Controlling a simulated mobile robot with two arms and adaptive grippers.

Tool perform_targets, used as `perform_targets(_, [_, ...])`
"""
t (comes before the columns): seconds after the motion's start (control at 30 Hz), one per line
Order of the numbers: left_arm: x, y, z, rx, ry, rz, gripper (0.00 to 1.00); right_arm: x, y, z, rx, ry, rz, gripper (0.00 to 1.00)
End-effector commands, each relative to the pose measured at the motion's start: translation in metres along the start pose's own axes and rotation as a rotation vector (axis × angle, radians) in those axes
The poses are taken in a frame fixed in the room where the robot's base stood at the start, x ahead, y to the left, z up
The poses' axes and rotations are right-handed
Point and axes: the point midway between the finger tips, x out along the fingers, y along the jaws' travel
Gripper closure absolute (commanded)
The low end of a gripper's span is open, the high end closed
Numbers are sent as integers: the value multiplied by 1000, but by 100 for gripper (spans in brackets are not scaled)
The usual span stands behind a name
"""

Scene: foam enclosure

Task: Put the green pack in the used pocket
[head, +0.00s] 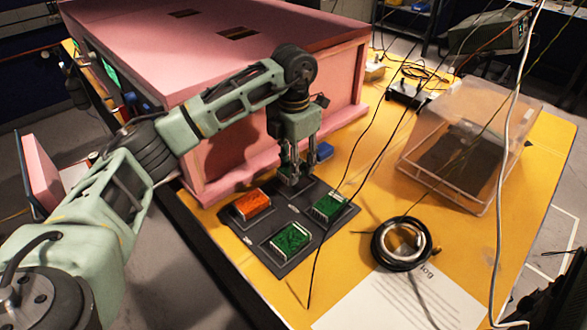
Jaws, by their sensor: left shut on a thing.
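A dark tray (262,222) with pockets lies on the yellow table in front of the pink foam box. One green pack (328,207) sits in its right pocket and another green pack (291,239) in its front pocket. An orange pack (251,204) sits in its left pocket. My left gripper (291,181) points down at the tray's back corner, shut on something. The thing between its fingers looks dark and small, and I cannot make out what it is. The fingers hide much of that corner. I cannot read which pocket is marked used. My right gripper is not in view.
The pink foam box (220,150) stands close behind the tray. A blue object (322,151) lies just behind my left gripper. A cable coil (402,243), a paper sheet (400,300) and a clear bin (465,145) are to the right. Thin cables cross the view.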

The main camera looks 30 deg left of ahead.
Motion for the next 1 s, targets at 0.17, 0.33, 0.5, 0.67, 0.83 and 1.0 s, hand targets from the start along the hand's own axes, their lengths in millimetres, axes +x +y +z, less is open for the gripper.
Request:
perform_targets(0.17, [25,0,-1,0,3,0,90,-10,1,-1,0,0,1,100])
perform_targets(0.33, [28,0,0,0,-2,1,90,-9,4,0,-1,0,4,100])
perform_targets(0.5, [31,0,0,0,-1,0,90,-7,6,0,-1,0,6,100])
perform_targets(0.67, [32,0,0,0,-1,0,54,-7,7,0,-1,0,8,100])
perform_targets(0.83, [31,0,0,0,0,0,44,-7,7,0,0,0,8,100])
perform_targets(1.0, [31,0,0,0,0,0,44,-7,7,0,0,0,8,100])
